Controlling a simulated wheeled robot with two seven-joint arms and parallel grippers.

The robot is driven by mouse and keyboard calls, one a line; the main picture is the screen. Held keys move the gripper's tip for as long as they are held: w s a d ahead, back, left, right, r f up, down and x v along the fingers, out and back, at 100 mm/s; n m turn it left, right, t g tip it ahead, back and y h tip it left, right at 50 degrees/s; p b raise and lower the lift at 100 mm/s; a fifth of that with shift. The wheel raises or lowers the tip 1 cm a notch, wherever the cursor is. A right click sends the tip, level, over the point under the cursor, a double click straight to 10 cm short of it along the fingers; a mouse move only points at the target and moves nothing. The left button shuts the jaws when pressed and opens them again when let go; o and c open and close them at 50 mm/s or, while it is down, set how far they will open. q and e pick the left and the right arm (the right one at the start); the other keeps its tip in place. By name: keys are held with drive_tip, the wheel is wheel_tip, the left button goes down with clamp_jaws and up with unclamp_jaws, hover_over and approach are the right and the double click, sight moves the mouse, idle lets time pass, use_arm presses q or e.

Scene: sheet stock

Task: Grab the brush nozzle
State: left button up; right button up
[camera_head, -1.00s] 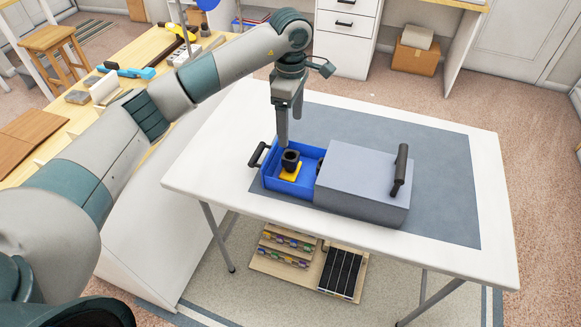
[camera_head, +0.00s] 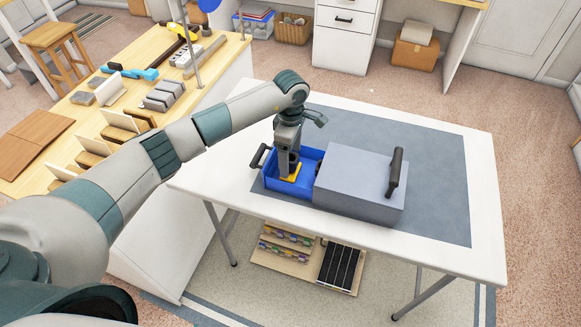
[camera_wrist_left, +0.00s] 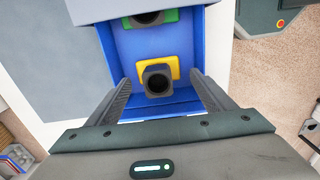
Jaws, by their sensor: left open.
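A black nozzle (camera_wrist_left: 157,80) with a square collar stands on a yellow holder (camera_wrist_left: 174,67) in the blue drawer (camera_wrist_left: 185,45). A second dark nozzle (camera_wrist_left: 148,17) on a green holder (camera_wrist_left: 122,23) lies farther in, partly under the cabinet edge. I cannot tell which one is the brush nozzle. My left gripper (camera_wrist_left: 166,93) is open, pointing down into the drawer. Its fingers are on either side of the yellow-holder nozzle, with gaps visible. In the head view, the left gripper (camera_head: 288,165) hides most of that nozzle; the yellow holder (camera_head: 291,175) shows beside it. My right gripper is not in view.
The blue drawer sticks out of a grey cabinet (camera_head: 352,180) with black handles, on a grey mat (camera_head: 430,165) on a white table (camera_head: 480,190). Drawer walls stand close around the gripper. A wooden bench (camera_head: 70,110) with tools is at the left.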

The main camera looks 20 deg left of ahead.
sight(290, 165)
use_arm(q)
drive_tip(key=shift+f, duration=0.1)
drive_tip(key=shift+f+p, duration=0.5)
drive_tip(key=shift+p, duration=0.25)
wheel_tip(290, 165, down, 3)
drive_tip(key=shift+w+r+p, duration=0.1)
drive_tip(key=shift+p, duration=0.75)
drive_tip(key=shift+f, duration=0.55)
drive_tip(key=shift+a, duration=0.1)
drive_tip(key=shift+w, duration=0.1)
drive_tip(key=c, duration=0.9)
